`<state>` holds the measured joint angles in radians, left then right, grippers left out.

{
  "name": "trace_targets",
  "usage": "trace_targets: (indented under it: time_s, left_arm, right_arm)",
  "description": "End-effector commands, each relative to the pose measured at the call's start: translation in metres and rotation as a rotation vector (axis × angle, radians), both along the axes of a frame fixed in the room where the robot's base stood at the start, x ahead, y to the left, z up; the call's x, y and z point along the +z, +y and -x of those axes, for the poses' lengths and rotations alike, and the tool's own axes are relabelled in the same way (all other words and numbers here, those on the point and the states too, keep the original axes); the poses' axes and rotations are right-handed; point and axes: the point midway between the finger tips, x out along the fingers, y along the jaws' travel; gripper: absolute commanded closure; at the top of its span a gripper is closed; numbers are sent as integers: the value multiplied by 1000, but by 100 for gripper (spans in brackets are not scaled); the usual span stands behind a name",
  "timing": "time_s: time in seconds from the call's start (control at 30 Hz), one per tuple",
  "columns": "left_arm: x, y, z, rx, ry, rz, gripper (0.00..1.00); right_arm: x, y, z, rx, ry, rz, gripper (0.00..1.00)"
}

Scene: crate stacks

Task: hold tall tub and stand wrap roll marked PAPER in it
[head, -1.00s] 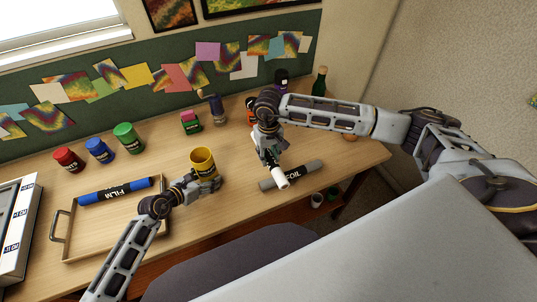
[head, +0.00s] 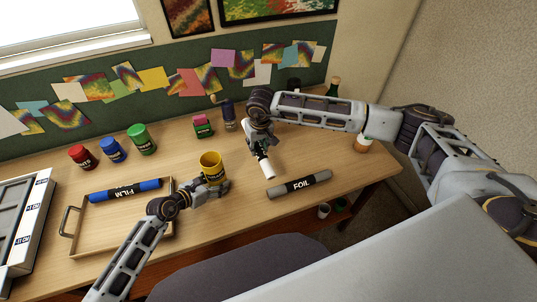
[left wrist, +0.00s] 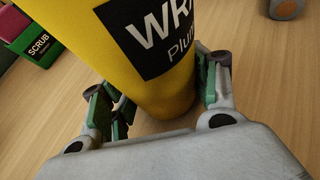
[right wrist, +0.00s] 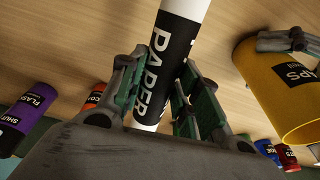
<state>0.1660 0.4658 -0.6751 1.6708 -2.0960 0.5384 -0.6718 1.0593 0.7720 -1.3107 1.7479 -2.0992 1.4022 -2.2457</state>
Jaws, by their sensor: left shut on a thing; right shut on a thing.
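The tall yellow tub (head: 211,165) stands upright on the desk, open end up, right of the tray. My left gripper (head: 211,181) is shut on it low down; in the left wrist view the tub (left wrist: 150,60) fills the space between the fingers. My right gripper (head: 258,139) is shut on the white wrap roll (head: 265,168) with a black PAPER label. The roll hangs tilted in the air, to the right of the tub and apart from it. The right wrist view shows the PAPER roll (right wrist: 172,60) between the fingers and the tub (right wrist: 270,95) to its right.
A grey FOIL roll (head: 300,184) lies just right of the held roll. A blue FILM roll (head: 125,190) lies in the wooden tray (head: 80,250) at left. Red (head: 82,156), blue (head: 113,150) and green (head: 141,139) pots stand behind. A pink-and-green box (head: 203,126) stands farther back.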

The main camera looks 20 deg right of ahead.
Motion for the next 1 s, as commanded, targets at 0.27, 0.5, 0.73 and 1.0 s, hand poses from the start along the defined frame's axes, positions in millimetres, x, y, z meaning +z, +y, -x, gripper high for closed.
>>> trace_targets:
  time_s: [0.27, 0.5, 0.73, 1.0]
  left_arm:
    - [0, 0, 0, 0, 0, 0, 53]
    - [0, 0, 0, 0, 1, -1, 53]
    - [0, 0, 0, 0, 1, -1, 53]
    - [0, 0, 0, 0, 1, -1, 53]
  right_arm:
    - [28, 28, -42, 88, -153, -14, 94]
    - [57, 51, -68, 193, -300, -44, 94]
    - [83, 71, -83, 304, -432, -90, 94]
    - [108, 90, -91, 418, -555, -150, 94]
